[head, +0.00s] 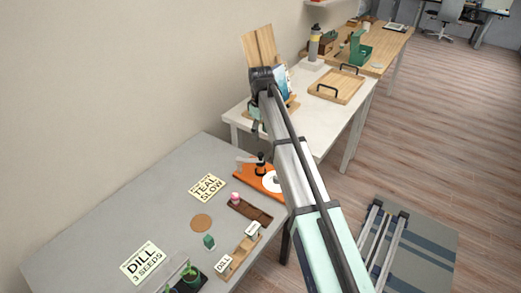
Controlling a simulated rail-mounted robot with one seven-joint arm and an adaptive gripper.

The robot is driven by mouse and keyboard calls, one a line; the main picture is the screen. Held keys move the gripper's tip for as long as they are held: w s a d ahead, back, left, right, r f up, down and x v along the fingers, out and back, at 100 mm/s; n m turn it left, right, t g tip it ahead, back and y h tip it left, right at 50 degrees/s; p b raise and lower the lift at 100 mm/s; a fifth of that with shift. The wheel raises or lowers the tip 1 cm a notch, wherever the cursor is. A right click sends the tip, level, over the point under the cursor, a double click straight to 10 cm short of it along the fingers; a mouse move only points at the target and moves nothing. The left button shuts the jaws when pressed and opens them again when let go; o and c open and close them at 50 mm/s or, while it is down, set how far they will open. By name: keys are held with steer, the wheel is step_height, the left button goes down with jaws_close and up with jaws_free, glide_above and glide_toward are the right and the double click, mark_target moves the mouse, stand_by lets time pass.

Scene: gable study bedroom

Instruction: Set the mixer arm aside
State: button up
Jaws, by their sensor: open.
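An orange base (248,176) sits at the far right part of the grey table, with a white disc (272,182) and a dark upright post (261,160) on it. A pale grey bar (247,160) reaches left from near the post; it may be the mixer arm, but it is too small to be sure. My gripper (256,129) hangs from the far end of my arm, above and beyond the orange base, apart from it in the picture. It is open, with nothing seen between its fingers. My arm hides the right edge of the orange base.
A white table (325,122) with a wooden tray (337,86) stands beyond.

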mark_target(261, 154)
step_height(261, 154, down, 10)
steer(key=shift+f+p, duration=0.1)
steer(key=shift+p, duration=0.95)
jaws_close()
